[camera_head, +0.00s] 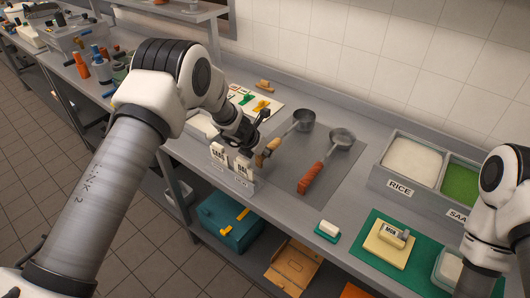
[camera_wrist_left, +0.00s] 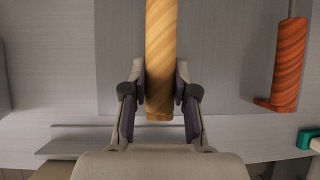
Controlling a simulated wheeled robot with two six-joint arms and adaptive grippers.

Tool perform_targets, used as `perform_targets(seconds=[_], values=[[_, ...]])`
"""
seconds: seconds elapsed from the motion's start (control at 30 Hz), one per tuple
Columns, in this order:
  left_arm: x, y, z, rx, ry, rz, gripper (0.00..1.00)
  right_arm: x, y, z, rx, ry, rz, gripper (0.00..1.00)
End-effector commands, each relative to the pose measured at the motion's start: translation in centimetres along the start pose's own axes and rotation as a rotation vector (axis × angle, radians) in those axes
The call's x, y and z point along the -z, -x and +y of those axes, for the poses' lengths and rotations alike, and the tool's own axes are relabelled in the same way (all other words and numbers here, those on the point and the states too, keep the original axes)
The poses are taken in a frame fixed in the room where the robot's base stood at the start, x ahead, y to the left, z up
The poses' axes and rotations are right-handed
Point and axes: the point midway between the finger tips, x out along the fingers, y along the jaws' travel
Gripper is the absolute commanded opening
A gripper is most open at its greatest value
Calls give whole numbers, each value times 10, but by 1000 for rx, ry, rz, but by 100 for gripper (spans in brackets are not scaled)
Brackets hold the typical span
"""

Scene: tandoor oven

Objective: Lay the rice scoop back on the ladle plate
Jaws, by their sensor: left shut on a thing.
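The rice scoop, with a pale wooden handle (camera_head: 268,151) and a round metal bowl (camera_head: 304,119), is over the ladle plate (camera_head: 285,172), a dark grey sheet on the counter. I cannot tell whether it touches the plate. My left gripper (camera_head: 259,146) is shut on the handle near its end. In the left wrist view, the handle (camera_wrist_left: 161,55) runs straight ahead between the fingers (camera_wrist_left: 160,95), over the plate (camera_wrist_left: 220,60). A second ladle with an orange handle (camera_head: 312,178) lies on the plate to the right. My right arm shows at the right edge; its fingertips are out of view.
Small white label cards (camera_head: 230,162) stand in a holder at the counter's front edge, close below my left gripper. A rice bin (camera_head: 405,162) stands right of the plate. A green mat (camera_head: 372,245) with a yellow block is at the front right.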

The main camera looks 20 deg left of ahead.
Motion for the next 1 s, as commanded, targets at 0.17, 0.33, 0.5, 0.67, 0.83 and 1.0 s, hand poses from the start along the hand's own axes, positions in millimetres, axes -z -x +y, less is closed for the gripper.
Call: perform_targets(seconds=[0.17,0.33,0.5,0.67,0.83,1.0], values=[[2,-3,0,0,0,0,0,0,-4,0,0,0,0,40],[5,-8,1,0,0,0,0,0,-9,0,0,0,0,40],[6,-10,1,0,0,0,35,0,-12,0,0,0,0,40],[6,-9,1,0,0,0,57,0,-11,0,0,0,0,40],[6,-10,1,0,0,0,71,0,-11,0,0,0,0,40],[6,-10,1,0,0,0,100,0,-11,0,0,0,0,40]])
